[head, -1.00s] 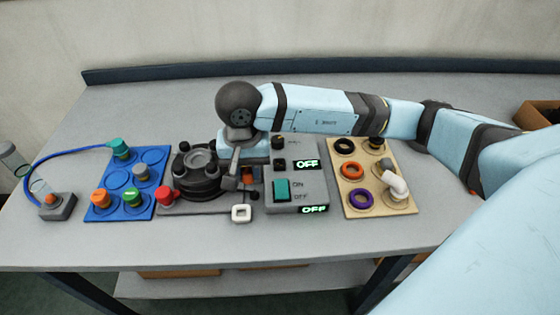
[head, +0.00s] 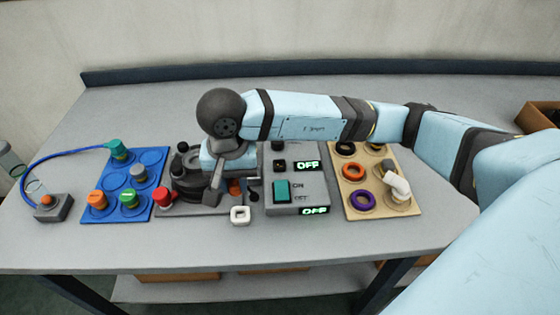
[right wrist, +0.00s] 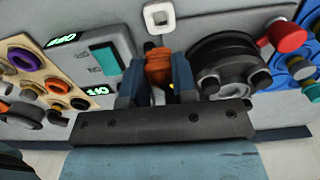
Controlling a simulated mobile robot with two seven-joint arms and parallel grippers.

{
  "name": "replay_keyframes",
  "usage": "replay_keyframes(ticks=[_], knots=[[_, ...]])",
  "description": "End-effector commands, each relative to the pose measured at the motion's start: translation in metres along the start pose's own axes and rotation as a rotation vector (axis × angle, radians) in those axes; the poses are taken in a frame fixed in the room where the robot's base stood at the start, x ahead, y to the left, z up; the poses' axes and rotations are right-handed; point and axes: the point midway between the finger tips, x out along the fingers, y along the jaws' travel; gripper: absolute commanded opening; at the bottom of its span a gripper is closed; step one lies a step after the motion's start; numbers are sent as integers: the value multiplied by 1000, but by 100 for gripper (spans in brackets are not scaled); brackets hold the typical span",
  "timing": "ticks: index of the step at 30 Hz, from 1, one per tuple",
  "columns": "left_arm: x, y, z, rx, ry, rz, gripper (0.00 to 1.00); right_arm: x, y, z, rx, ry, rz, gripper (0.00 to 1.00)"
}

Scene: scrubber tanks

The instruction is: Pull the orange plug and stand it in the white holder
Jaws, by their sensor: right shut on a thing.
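The orange plug (right wrist: 158,67) sits between the fingers of my right gripper (right wrist: 156,78) in the right wrist view. In the head view a bit of it (head: 236,186) shows between the fingers of the right gripper (head: 231,192), beside the dark round tank fitting. The gripper is shut on it. Its lower end is hidden, so I cannot tell whether it is clear of its seat. The white holder (head: 240,215), a small square with an opening, stands on the table just in front of the gripper. It also shows in the right wrist view (right wrist: 159,16). My left gripper is not in view.
The black tank fitting (head: 185,190) with a red knob (head: 163,197) is left of the gripper. A grey switch box (head: 308,192) reading OFF is to its right. A blue board (head: 112,213) and a tan board (head: 383,212) carry caps and rings.

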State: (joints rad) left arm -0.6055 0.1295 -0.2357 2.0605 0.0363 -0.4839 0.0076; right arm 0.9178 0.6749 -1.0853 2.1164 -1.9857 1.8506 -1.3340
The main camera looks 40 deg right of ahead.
Motion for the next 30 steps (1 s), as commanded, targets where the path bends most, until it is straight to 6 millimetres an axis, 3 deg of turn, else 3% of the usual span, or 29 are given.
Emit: replay_keyframes(ticks=[4, 23, 30], knots=[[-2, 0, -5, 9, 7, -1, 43, 0, 0, 0, 0, 0, 0, 0], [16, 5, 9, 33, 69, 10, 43, 56, 0, 0, 1, 1, 0, 0], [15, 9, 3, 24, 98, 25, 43, 67, 0, 0, 1, 0, 0, 0]])
